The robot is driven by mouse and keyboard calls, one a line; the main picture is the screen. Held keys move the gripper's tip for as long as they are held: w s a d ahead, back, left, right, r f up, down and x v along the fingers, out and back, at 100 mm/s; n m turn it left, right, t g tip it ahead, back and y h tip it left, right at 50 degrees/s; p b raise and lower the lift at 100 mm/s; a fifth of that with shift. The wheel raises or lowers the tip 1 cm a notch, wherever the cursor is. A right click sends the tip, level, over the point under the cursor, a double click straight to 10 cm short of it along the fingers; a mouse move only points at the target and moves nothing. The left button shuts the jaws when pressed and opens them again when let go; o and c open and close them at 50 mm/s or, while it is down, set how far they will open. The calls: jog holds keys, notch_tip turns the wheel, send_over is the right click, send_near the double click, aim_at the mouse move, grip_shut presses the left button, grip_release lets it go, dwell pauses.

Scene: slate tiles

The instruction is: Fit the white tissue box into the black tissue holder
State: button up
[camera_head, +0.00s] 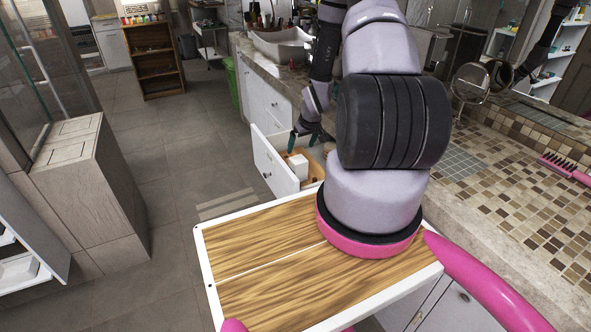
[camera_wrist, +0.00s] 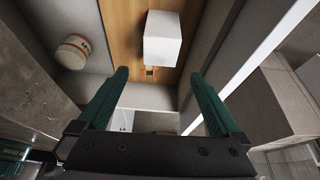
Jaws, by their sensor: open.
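The white tissue box (camera_head: 299,166) sits in the open drawer (camera_head: 272,162) below the counter. In the wrist view the white tissue box (camera_wrist: 162,40) rests over a brown wooden surface (camera_wrist: 123,22). My gripper (camera_head: 304,141) is just above the drawer. In the wrist view my gripper (camera_wrist: 159,74) has its two teal fingers spread wide, with nothing between them. The box lies beyond the fingertips, roughly centred between them, and is not held. I cannot make out the black tissue holder in either view.
A pale round container (camera_wrist: 73,51) stands left of the wooden surface in the drawer. The drawer's wall (camera_wrist: 228,42) rises at right. A stone counter (camera_head: 452,195) with a round mirror (camera_head: 471,83) and a pink brush (camera_head: 566,168) runs along the right. Tiled floor (camera_head: 165,150) is clear at left.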

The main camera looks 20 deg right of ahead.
aim_at(299, 160)
jog(key=x, duration=0.3)
jog(key=shift+f, duration=0.2)
jog(key=shift+s+f+x, duration=0.1)
jog(key=shift+s+x, duration=0.1)
jog(key=shift+x, duration=0.7)
jog(key=shift+s+f+x, duration=0.1)
jog(key=shift+s+x, duration=0.05)
jog(key=shift+x, duration=0.8)
jog(key=shift+s+f+x, duration=0.1)
jog(key=shift+s+x, duration=0.1)
jog(key=shift+x, duration=0.7)
jog(key=shift+r, duration=0.1)
jog(key=c, duration=1.3)
